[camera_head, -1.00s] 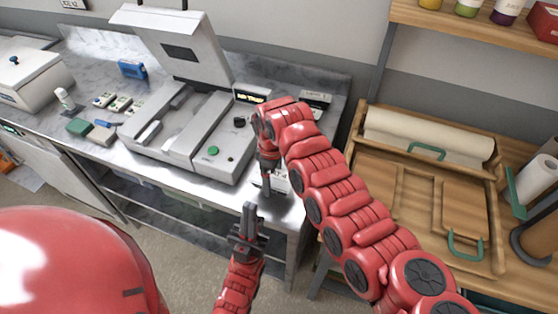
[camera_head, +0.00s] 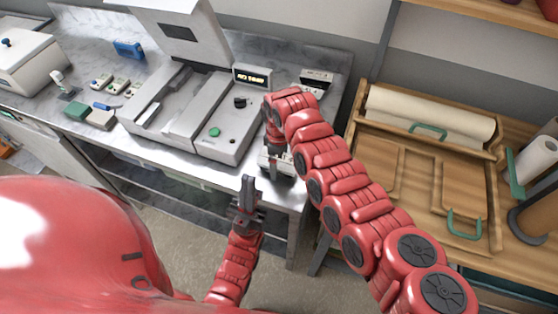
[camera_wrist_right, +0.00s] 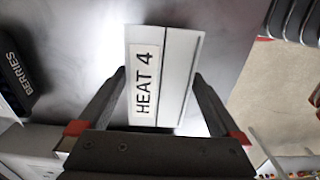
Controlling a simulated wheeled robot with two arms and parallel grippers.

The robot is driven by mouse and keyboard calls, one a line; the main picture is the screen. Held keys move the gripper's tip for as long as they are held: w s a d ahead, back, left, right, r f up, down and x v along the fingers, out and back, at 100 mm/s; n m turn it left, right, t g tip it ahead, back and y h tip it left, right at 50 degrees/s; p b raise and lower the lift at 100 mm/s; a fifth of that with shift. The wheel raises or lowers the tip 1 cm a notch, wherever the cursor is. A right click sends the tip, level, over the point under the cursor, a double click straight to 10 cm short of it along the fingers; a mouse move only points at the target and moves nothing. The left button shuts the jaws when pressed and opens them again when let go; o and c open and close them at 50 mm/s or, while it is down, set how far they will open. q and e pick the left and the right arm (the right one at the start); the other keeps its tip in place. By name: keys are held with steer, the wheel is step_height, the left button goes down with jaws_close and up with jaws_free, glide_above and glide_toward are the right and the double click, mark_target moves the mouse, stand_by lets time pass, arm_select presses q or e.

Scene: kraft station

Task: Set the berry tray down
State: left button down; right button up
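A white block marked HEAT 4 (camera_wrist_right: 162,75), which I take to be the berry tray, sits between the fingers of my right gripper in the right wrist view. The right gripper's fingers (camera_wrist_right: 158,78) lie against both its long sides. In the head view the right gripper (camera_head: 282,170) is low over the steel table's front right corner, and the white block (camera_head: 267,161) is partly hidden behind it. Whether its underside touches the table is hard to tell. My left gripper (camera_head: 247,190) is empty, its dark fingers together, in front of the table edge.
A sealing machine (camera_head: 195,115) with a raised lid stands left of my right gripper. A dark thing marked BERRIES (camera_wrist_right: 18,75) lies at the wrist view's left edge. A wooden bench (camera_head: 385,205) is on the right. Small blocks (camera_head: 100,118) lie at the left.

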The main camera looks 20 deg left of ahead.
mark_target(279, 161)
steer(key=shift+a+r, duration=0.1)
steer(key=shift+a, duration=0.05)
steer(key=shift+r, duration=0.15)
step_height(279, 161, up, 12)
steer(key=b, duration=0.4)
steer(key=shift+b, duration=0.3)
